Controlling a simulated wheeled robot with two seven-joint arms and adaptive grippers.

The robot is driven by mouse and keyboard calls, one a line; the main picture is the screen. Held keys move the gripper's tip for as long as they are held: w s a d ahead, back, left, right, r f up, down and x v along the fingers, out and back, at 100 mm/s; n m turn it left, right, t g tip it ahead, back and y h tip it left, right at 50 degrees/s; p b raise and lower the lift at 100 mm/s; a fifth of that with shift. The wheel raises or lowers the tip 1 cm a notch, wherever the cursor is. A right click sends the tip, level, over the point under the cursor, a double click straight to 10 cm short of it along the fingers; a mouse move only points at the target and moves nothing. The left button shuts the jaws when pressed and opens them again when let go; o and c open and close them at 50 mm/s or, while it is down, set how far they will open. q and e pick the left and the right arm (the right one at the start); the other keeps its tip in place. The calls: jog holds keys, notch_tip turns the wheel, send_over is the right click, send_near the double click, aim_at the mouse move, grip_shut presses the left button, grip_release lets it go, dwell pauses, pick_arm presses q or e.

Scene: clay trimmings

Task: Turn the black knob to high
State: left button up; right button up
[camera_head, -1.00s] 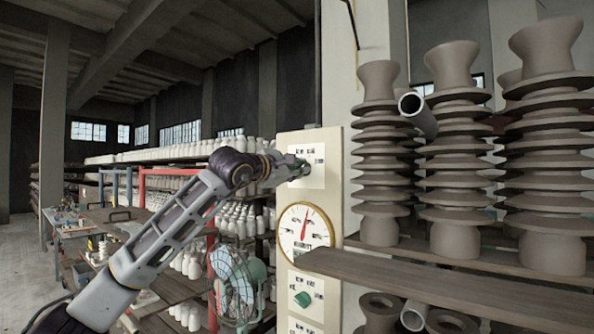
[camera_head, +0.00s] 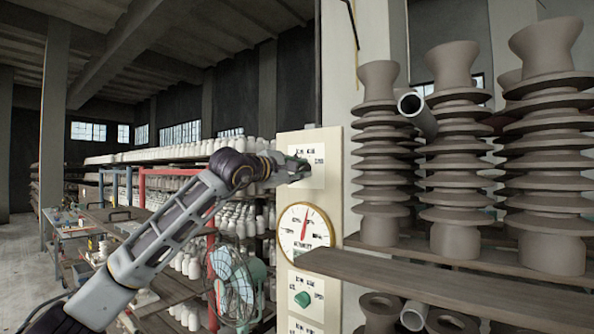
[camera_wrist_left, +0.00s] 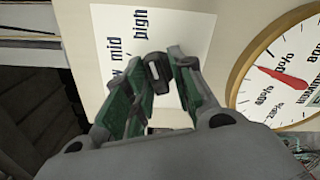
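The black knob (camera_wrist_left: 157,72) sits on a white label with "low", "mid" and "high" markings (camera_wrist_left: 110,35) on a cream panel. In the left wrist view it lies between the tips of my left gripper (camera_wrist_left: 161,82), close to both green fingers. The fingers stand apart with a gap between them; whether either touches the knob is not clear. In the head view my left gripper (camera_head: 298,168) is at the panel's upper label (camera_head: 318,170) and hides the knob. The knob's pointing direction cannot be read clearly. My right gripper is out of view.
A round dial (camera_head: 306,234) with a red needle is below on the cream panel (camera_head: 335,205), with a green knob (camera_head: 302,298) lower down. A wooden shelf board (camera_head: 440,283) and stacked clay insulators (camera_head: 460,150) stand close on the right. A fan (camera_head: 235,285) is lower left.

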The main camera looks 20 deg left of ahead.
pick_arm(q)
jog(key=shift+o, duration=0.5)
jog(key=shift+r, duration=0.1)
jog(key=shift+s, duration=0.15)
jog(key=shift+s+a, duration=0.2)
jog(key=shift+s, duration=0.15)
jog(key=v, duration=1.1)
